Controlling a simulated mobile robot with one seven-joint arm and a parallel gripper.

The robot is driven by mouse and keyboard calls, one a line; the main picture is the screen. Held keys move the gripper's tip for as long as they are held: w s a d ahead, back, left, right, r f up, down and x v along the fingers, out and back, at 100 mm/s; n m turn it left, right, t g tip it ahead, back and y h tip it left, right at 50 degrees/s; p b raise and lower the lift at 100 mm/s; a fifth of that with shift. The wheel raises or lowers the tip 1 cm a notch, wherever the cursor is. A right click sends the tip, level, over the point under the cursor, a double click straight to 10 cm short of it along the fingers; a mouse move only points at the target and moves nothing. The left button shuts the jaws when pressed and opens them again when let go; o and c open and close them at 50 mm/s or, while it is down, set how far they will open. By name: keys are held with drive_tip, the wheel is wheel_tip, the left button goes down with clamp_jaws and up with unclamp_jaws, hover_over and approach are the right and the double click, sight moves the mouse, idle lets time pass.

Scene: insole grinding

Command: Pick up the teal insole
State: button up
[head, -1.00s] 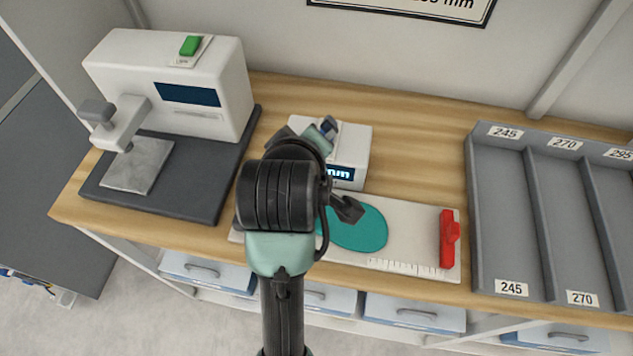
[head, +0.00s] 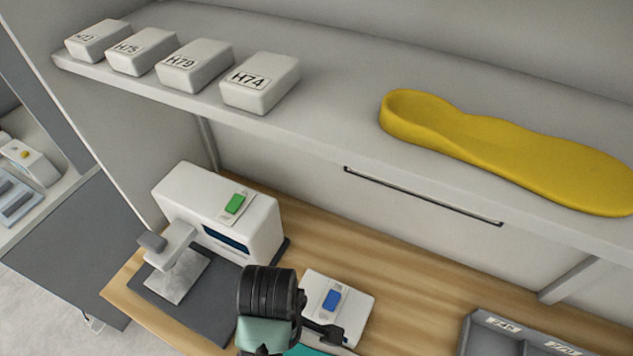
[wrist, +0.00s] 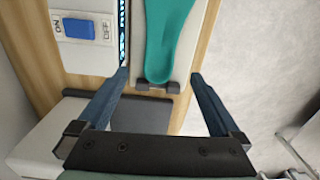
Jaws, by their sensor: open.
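The teal insole (wrist: 165,45) lies on a pale measuring board (wrist: 203,35) in the wrist view, its rounded end towards me. In the head view only a sliver of the insole (head: 305,350) shows at the bottom edge, behind my arm. My gripper (wrist: 160,88) is open and empty, its two fingers spread wide on either side of the insole's near end. The fingers do not appear to touch the insole; their height above it is hard to tell.
A white box with a blue switch (head: 333,299) stands beside the board. A white machine (head: 222,213) with a green button is at left. A grey divided tray (head: 490,335) is at right. The shelf (head: 330,120) above holds a yellow insole (head: 510,150) and several labelled blocks.

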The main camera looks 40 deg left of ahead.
wheel_tip(320, 180, down, 6)
drive_tip(key=shift+s+f+p, duration=0.15)
drive_tip(key=shift+f+p, duration=0.1)
drive_tip(key=shift+p, duration=0.05)
drive_tip(key=shift+s+f, duration=0.1)
drive_tip(key=shift+f, duration=0.35)
drive_tip(key=shift+a+f+p, duration=0.15)
drive_tip(key=shift+f+p, duration=0.15)
drive_tip(key=shift+f, duration=0.8)
drive_tip(key=shift+a+f+p, duration=0.1)
drive_tip(key=shift+f+p, duration=0.2)
drive_tip(key=shift+f, duration=0.75)
drive_tip(key=c, duration=1.4)
drive_tip(key=shift+o, duration=0.2)
drive_tip(key=shift+r, duration=0.15)
